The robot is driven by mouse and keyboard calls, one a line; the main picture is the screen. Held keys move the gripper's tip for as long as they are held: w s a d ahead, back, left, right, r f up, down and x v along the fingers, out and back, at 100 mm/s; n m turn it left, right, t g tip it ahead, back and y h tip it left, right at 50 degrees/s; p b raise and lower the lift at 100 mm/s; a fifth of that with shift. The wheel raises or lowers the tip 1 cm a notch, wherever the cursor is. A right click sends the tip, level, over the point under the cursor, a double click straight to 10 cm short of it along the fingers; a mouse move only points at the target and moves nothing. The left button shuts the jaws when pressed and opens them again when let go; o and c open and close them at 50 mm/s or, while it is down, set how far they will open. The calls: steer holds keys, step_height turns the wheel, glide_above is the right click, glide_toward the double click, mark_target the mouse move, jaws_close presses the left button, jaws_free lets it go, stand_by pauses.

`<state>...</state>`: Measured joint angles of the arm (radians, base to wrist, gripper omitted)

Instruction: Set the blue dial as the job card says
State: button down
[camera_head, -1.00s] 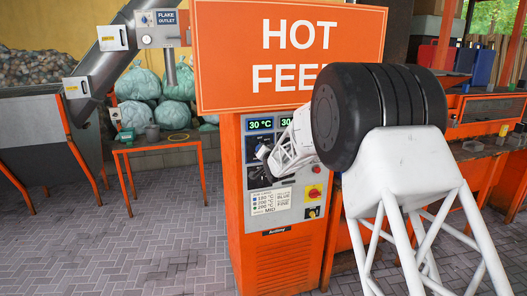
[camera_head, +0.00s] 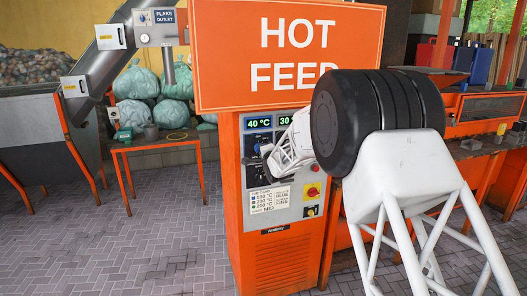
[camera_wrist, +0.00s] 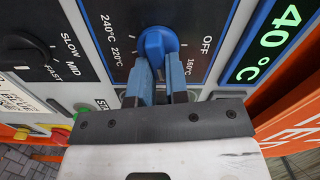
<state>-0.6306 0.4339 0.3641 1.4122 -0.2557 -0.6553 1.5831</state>
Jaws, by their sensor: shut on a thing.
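The blue dial (camera_wrist: 157,42) sits on a dark panel face in the wrist view. Around it I read OFF, 160 °C, 220 °C and 240 °C; its exact pointing is unclear. My gripper (camera_wrist: 161,64) is shut on the dial, with a blue finger on each side of it. The left green display (camera_head: 259,123) reads 40 °C and also shows in the wrist view (camera_wrist: 275,40). The job card (camera_head: 270,198) is on the orange cabinet below the controls. It lists temperatures with coloured dots and a speed line that seems to read MID; the rest is too small to read surely.
A black speed knob (camera_wrist: 25,50) marked SLOW, MID and FAST is beside the dial. A red button (camera_head: 312,192) is right of the card. The HOT FEED sign (camera_head: 225,60) overhangs the panel. My arm hides part of the right display (camera_head: 286,120).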

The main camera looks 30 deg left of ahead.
stand_by(0.4)
steer(key=c, duration=1.1)
jaws_free()
steer(key=shift+s+d, duration=0.1)
steer(key=shift+v, duration=3.75)
